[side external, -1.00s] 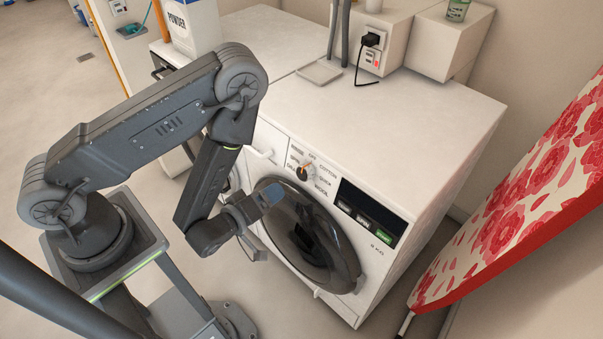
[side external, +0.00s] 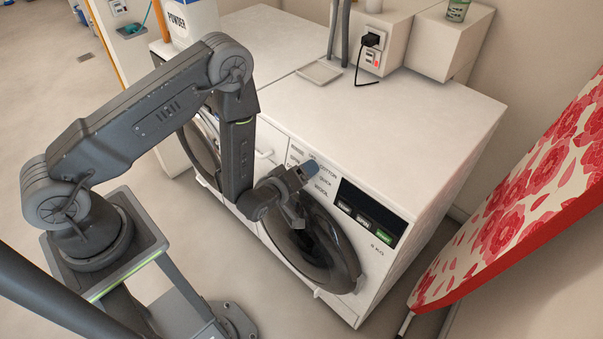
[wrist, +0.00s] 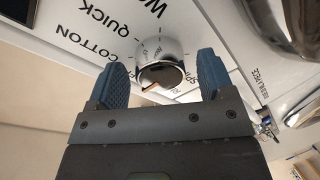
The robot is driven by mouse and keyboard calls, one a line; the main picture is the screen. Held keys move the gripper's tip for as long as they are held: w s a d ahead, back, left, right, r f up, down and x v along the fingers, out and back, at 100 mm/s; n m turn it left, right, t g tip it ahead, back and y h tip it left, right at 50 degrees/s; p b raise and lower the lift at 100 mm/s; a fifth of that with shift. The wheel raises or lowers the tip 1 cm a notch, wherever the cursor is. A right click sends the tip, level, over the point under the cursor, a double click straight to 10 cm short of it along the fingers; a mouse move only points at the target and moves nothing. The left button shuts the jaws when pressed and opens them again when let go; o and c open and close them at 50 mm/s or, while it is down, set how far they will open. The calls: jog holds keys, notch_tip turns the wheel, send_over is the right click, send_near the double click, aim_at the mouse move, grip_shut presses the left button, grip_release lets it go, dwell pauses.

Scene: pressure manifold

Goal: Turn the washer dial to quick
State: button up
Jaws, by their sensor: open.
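The washer (side external: 400,140) is a white front loader with a dark round door (side external: 325,255) and a dial at the upper left of its front panel. In the wrist view the dial (wrist: 160,67) is a chrome knob with an orange pointer mark, ringed by labels including COTTON, QUICK and WOOL. My gripper (wrist: 158,80) is open, its two blue fingertips on either side of the dial with gaps to it. In the side view my gripper (side external: 305,173) is at the panel and hides the dial. I cannot tell the dial's exact setting.
A second washer (side external: 245,35) stands to the left, with a powder box (side external: 190,20) on top. A small tray (side external: 319,72) lies at the back of the tops. A floral ironing board (side external: 520,200) leans at the right. Dark buttons and a green one (side external: 384,237) sit right of the dial.

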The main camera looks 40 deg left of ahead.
jog(key=c, duration=0.9)
jog(key=shift+m, duration=0.3)
jog(key=m, duration=0.4)
jog(key=shift+m+t, duration=0.3)
jog(key=m, duration=0.4)
jog(key=shift+m, duration=0.3)
jog(key=m+h, duration=0.1)
jog(key=m, duration=0.3)
jog(key=shift+m+t, duration=0.3)
jog(key=shift+m, duration=0.1)
jog(key=shift+m+h, duration=0.3)
jog(key=shift+m, duration=1.8)
